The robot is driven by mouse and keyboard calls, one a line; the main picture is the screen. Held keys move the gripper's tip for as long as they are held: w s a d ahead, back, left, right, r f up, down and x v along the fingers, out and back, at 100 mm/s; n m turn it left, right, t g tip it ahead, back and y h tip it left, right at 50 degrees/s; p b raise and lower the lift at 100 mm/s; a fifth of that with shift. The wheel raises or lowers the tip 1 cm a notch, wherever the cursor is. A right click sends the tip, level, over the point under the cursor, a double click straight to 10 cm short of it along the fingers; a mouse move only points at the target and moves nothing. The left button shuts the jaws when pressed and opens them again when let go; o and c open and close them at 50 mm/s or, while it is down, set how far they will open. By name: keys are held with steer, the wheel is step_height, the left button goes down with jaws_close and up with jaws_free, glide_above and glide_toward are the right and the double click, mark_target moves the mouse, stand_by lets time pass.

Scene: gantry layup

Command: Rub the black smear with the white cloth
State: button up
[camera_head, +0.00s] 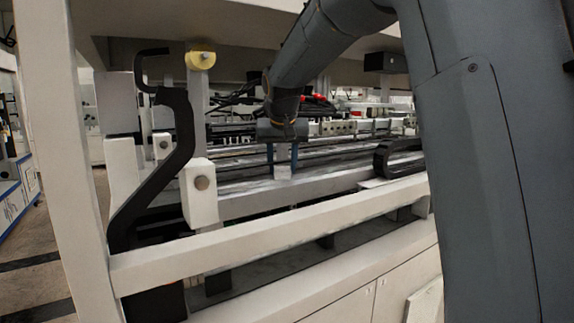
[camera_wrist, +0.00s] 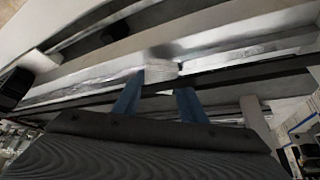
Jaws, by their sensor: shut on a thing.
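My gripper (camera_head: 282,158) is in the middle of the head view, pointing down over the long machine bed. Its two blue fingers are shut on the white cloth (camera_head: 283,172), a small pale block-like piece below the fingertips. In the wrist view the fingers of my gripper (camera_wrist: 161,88) reach up from the dark gripper body, with the cloth (camera_wrist: 159,71) between and beyond their tips. The cloth is at a pale rail; whether it touches the surface I cannot tell. I cannot make out the black smear for certain.
A pale front beam (camera_head: 290,227) crosses before the bed. A black curved bracket (camera_head: 172,150) and a white block (camera_head: 199,192) stand at the left. A black part (camera_head: 384,158) sits on the bed to the right of my gripper.

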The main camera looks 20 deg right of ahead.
steer(key=shift+f, duration=0.1)
steer(key=shift+r+p, duration=2.45)
steer(key=shift+r, duration=0.65)
